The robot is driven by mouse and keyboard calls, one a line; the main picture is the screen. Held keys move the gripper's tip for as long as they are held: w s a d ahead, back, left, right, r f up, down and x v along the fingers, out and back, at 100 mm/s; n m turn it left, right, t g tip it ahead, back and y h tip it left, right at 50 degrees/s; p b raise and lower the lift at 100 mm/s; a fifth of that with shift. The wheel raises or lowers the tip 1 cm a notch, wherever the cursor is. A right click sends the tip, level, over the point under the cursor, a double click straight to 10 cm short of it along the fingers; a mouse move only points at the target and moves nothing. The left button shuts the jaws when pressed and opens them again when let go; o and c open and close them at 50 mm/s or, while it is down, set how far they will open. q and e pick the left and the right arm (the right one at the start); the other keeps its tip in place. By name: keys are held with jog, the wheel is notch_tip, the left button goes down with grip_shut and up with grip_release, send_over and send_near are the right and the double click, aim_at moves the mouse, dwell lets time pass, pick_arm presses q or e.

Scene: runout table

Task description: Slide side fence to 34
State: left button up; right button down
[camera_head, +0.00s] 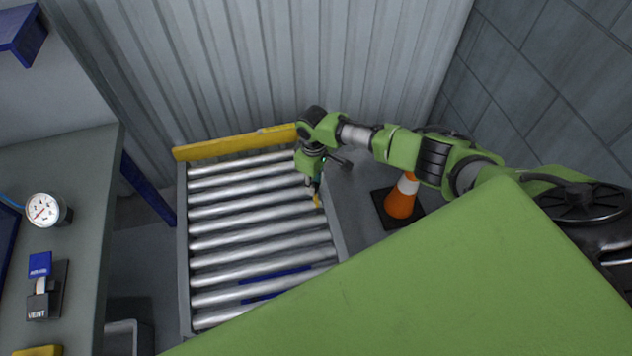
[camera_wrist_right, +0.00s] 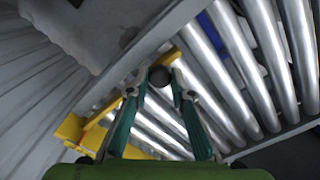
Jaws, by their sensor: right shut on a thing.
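The side fence appears to be the yellow piece (camera_head: 316,201) at the right edge of the rollers in the head view, mostly hidden by my right arm. Its yellow also shows in the right wrist view (camera_wrist_right: 169,57), beside a dark round knob (camera_wrist_right: 159,76). My right gripper (camera_head: 315,186) points down over the right side of the roller table. In the wrist view its two teal fingers (camera_wrist_right: 160,86) are shut on the knob, one on each side. No scale figures can be read. My left gripper is not in view.
The roller table (camera_head: 183,250) has a yellow bar (camera_head: 230,145) along its back end, by a corrugated wall. An orange cone (camera_head: 402,197) stands right of it. A grey bench (camera_head: 85,210) with a gauge (camera_head: 44,209) is at left. The rollers are mostly clear.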

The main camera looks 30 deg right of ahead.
jog(key=a, duration=0.2)
jog(key=w+a, duration=0.1)
jog(key=a, duration=0.2)
jog(key=shift+w+a, duration=0.25)
jog(key=shift+a, duration=0.05)
jog(key=c, duration=1.8)
grip_release()
jog(key=shift+d, duration=0.1)
jog(key=shift+r, duration=0.2)
notch_tip(320, 180, up, 12)
jog(key=shift+f, duration=0.15)
